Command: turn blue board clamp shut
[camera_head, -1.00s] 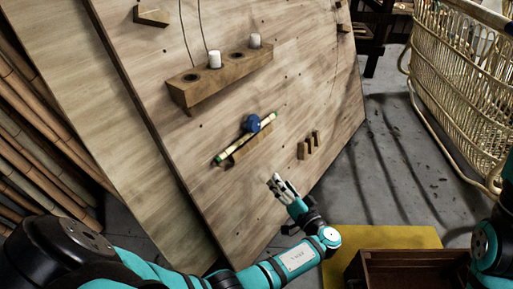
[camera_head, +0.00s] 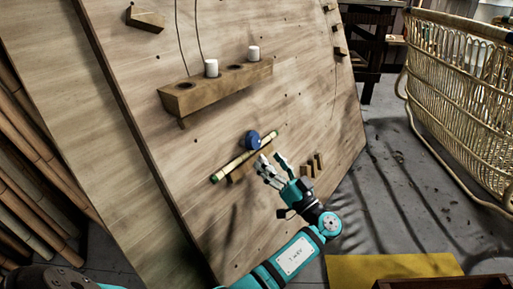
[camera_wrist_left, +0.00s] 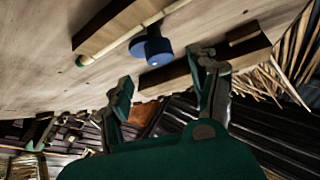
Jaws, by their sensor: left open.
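The blue board clamp (camera_head: 252,140) is a round blue knob on the leaning wooden board (camera_head: 220,128). It sits at the upper edge of a thin rattan pole (camera_head: 232,167), which lies slanted along a small wooden ledge. My left gripper (camera_head: 271,165) is open and empty, just below and right of the clamp. In the left wrist view the clamp (camera_wrist_left: 152,46) shows as a blue cylinder beyond the open fingers (camera_wrist_left: 163,74), with a gap between. Whether the clamp grips the pole, I cannot tell. My right gripper is out of view.
A wooden shelf block (camera_head: 215,89) with white cylinders is fixed above the clamp. Small wooden pegs (camera_head: 314,166) stick out to the right of my left gripper. A yellow mat (camera_head: 375,268) and a rattan frame (camera_head: 465,95) are at the right.

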